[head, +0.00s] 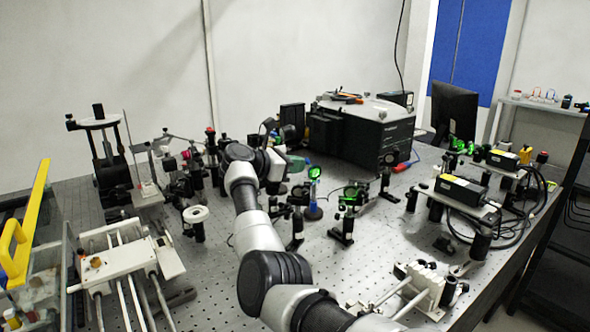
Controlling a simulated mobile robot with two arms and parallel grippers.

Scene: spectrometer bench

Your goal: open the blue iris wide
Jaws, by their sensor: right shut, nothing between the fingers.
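My right arm reaches up through the middle of the head view. Its gripper (284,163) is at the far end, over the back middle of the bench and small in the picture. It is shut, with nothing seen in it. A small mount with a blue lower part (313,211) stands upright on the bench to the right of and nearer than the gripper, apart from it. It looks like the blue iris, but its opening and lever are too small to make out. My left gripper is not in view.
Several green-lit optics, one a mount (347,222), stand close around the blue one. A large black box (362,137) is behind. Black modules on a raised plate (461,191) stand right. A white rail stage (118,258) is at left. Bare perforated bench (375,255) lies front right.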

